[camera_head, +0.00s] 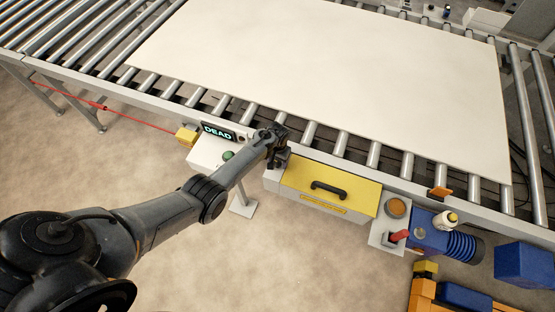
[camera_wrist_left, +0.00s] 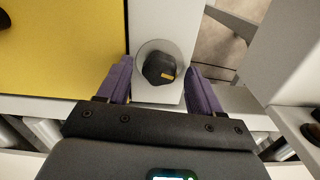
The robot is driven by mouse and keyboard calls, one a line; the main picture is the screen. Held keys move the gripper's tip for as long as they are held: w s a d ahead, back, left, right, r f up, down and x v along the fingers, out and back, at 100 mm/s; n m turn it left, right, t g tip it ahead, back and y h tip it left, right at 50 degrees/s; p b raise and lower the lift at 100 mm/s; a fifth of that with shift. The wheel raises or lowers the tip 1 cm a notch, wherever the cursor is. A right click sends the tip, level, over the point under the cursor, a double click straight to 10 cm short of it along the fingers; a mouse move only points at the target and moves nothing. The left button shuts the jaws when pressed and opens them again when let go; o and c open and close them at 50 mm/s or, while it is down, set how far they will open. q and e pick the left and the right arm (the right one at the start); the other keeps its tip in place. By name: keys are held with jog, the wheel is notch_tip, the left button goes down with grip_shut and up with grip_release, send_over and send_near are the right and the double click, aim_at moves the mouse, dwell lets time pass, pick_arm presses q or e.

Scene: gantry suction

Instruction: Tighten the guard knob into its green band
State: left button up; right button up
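The guard knob (camera_wrist_left: 159,68) is a black knob with a yellow mark on its lower right, seated on a pale round disc on a grey panel in the left wrist view. My left gripper (camera_wrist_left: 160,70) is open, with one purple finger on each side of the knob; I see gaps, so the fingers are apart from it. In the head view my left gripper (camera_head: 278,158) is at the left end of the yellow guard cover (camera_head: 330,184) and hides the knob. No green band shows on the disc. My right gripper is not in view.
A display reading "DEAD" (camera_head: 219,131) and a green button (camera_head: 228,155) are left of my gripper. A large pale sheet (camera_head: 330,70) lies on the roller conveyor behind.

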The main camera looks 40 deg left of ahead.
aim_at(277, 162)
pick_arm(q)
jog(key=shift+r, duration=0.15)
jog(key=shift+w+r, duration=0.1)
jog(key=shift+r, duration=0.2)
notch_tip(277, 162, up, 10)
jog(key=p, duration=0.2)
jog(key=shift+p, duration=0.4)
